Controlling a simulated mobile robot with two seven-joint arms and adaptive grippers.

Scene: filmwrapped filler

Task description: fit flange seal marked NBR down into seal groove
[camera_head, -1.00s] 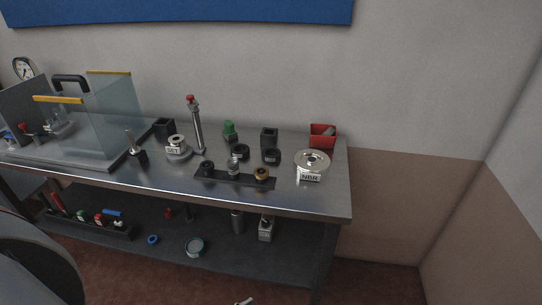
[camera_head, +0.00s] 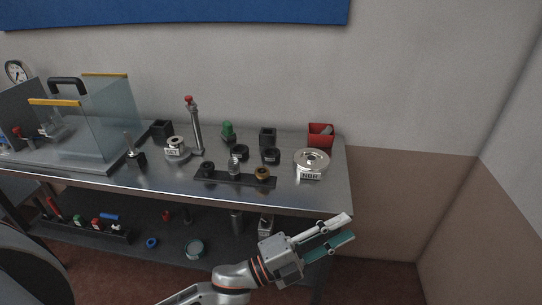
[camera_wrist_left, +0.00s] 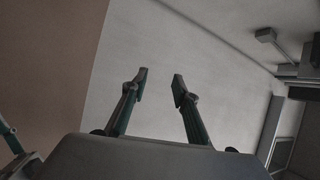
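A round silver flange (camera_head: 312,157) with a raised hub stands at the right end of the steel bench, with a white NBR label (camera_head: 311,175) at its front. Two black rings (camera_head: 242,152) (camera_head: 271,155) lie left of it. A black strip (camera_head: 220,179) in front carries a dark ring, a small metal part and a tan ring (camera_head: 262,173). Which ring is the seal, and the groove itself, are too small to tell.
A red bin (camera_head: 321,135), a black square holder (camera_head: 267,137), a green-topped part (camera_head: 228,131) and an upright post (camera_head: 195,125) stand behind. A part labelled SET (camera_head: 176,148) and a glass-sided enclosure (camera_head: 100,120) are further left. A teal-and-grey piece edges into the left wrist view (camera_wrist_left: 10,137).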

